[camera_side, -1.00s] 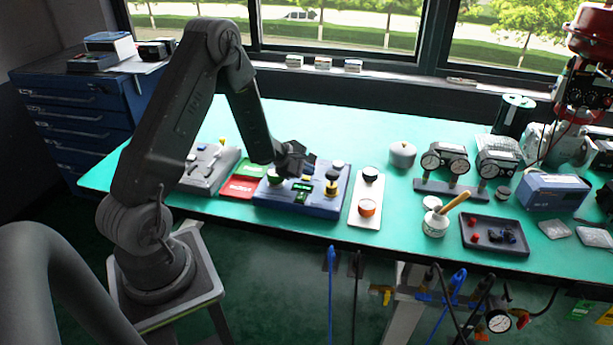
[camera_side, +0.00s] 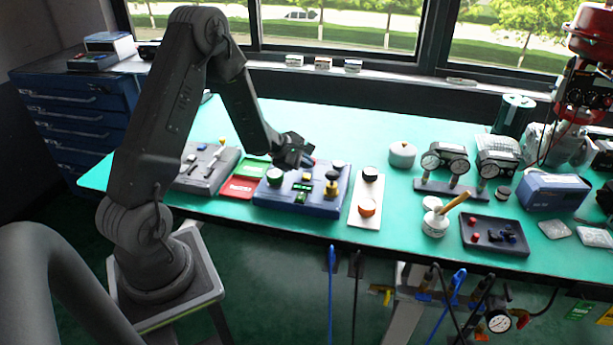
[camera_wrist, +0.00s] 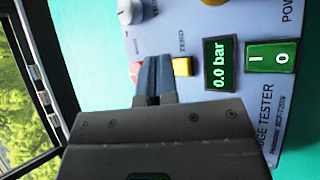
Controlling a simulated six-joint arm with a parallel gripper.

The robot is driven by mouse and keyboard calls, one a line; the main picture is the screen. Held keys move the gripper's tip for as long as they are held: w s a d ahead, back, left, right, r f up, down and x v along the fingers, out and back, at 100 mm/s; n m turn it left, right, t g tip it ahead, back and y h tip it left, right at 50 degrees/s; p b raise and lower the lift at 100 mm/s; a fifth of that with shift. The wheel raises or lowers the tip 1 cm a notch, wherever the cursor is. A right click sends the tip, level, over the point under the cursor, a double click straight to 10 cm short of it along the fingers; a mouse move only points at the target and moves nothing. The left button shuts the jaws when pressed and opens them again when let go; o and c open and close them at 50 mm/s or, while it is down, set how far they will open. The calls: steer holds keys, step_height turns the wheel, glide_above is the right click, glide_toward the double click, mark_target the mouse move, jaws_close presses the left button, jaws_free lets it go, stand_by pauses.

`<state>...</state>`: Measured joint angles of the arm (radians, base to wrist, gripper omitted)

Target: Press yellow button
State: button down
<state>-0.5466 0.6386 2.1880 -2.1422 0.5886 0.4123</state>
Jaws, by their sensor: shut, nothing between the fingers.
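The yellow button (camera_wrist: 182,67) is on the face of the blue-grey gauge tester (camera_wrist: 222,120), beside the "0.0 bar" display (camera_wrist: 220,64). In the side view it is a small yellow patch (camera_side: 307,176) on the tester (camera_side: 262,200), just in front of my gripper. My gripper (camera_wrist: 155,60) is shut and empty.
A plate with an orange-ringed part (camera_side: 366,207) stands to the right, red and green booklets (camera_side: 238,187) to the left.

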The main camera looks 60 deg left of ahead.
mark_target(306, 177)
steer(key=shift+r, duration=1.6)
steer(key=s+d+r+m+g+h, duration=0.1)
steer(key=s+d+r+m+h, duration=0.1)
steer(key=d+r+m, duration=0.55)
steer(key=s+d+r+m+g+h, duration=0.15)
steer(key=d+r+m, duration=0.35)
steer(key=d+r, duration=0.5)
steer(key=s+d+r+m+y, duration=0.1)
steer(key=s+d+m+y, duration=0.1)
steer(key=s+m, duration=0.4)
steer(key=s+d+r+m+y, duration=0.1)
steer(key=s+d+m+y, duration=0.2)
steer(key=s, duration=1)
steer(key=d+m+g, duration=0.1)
steer(key=d+m, duration=0.1)
steer(key=m, duration=0.1)
steer(key=shift+s+d+r+m, duration=0.15)
steer(key=shift+r+m, duration=0.2)
steer(key=shift+r, duration=0.05)
steer(key=c, duration=1.8)
jaws_free()
steer(key=shift+c, duration=0.2)
